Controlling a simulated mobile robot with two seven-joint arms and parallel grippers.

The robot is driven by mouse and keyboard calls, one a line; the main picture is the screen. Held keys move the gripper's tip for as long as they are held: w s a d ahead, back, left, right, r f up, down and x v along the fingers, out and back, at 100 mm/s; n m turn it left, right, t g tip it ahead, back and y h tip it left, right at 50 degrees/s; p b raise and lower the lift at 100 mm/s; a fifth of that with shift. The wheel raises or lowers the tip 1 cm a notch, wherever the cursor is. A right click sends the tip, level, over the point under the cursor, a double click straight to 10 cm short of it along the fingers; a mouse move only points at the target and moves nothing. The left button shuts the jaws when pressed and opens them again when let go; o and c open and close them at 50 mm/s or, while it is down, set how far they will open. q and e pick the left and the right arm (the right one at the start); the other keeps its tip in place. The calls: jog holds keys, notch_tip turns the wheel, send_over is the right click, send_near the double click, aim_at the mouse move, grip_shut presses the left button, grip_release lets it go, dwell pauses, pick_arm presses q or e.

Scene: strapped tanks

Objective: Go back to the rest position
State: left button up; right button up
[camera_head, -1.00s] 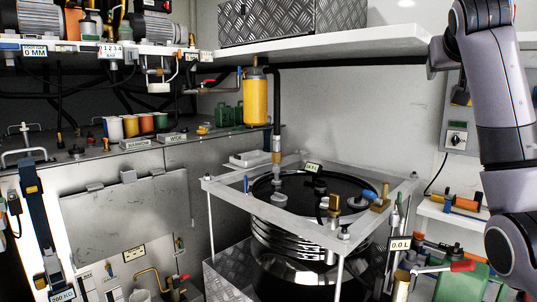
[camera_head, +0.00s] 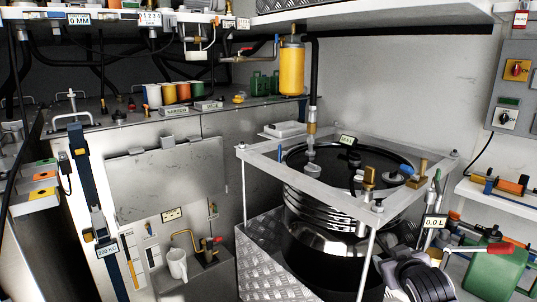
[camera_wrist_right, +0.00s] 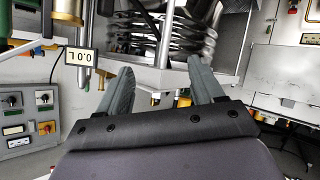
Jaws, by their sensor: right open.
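My right gripper (camera_wrist_right: 161,66) is open and empty in the wrist view, its two grey fingers spread apart. The ribbed metal tank (camera_wrist_right: 165,40) and its frame are just beyond the fingertips. In the head view, the dark end of my right arm (camera_head: 418,277) shows low on the right, beside the lower part of the tank. The head view shows the ribbed tank (camera_head: 325,212) inside a pale square frame (camera_head: 270,158). My left gripper is not in view.
A green can (camera_head: 490,268) and a red-handled lever stand on the right. A yellow cylinder (camera_head: 292,68) hangs above the tank. A metal cabinet (camera_head: 165,185) fills the left. A shelf (camera_head: 380,20) crosses the top.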

jog(key=s+a+f+y, duration=0.1)
jog(key=s+a+f, duration=0.2)
jog(key=s+f, duration=0.3)
jog(key=s+a+f+g+y, duration=0.1)
jog(key=s+a+f, duration=0.2)
jog(key=s+f, duration=0.4)
jog(key=s+a+f+y, duration=0.2)
jog(key=s+f, duration=0.5)
jog(key=s, duration=1.2)
jog(key=shift+a+f+g, duration=0.25)
jog(key=shift+a+g, duration=0.15)
jog(key=shift+a, duration=0.15)
jog(key=shift+w, duration=0.1)
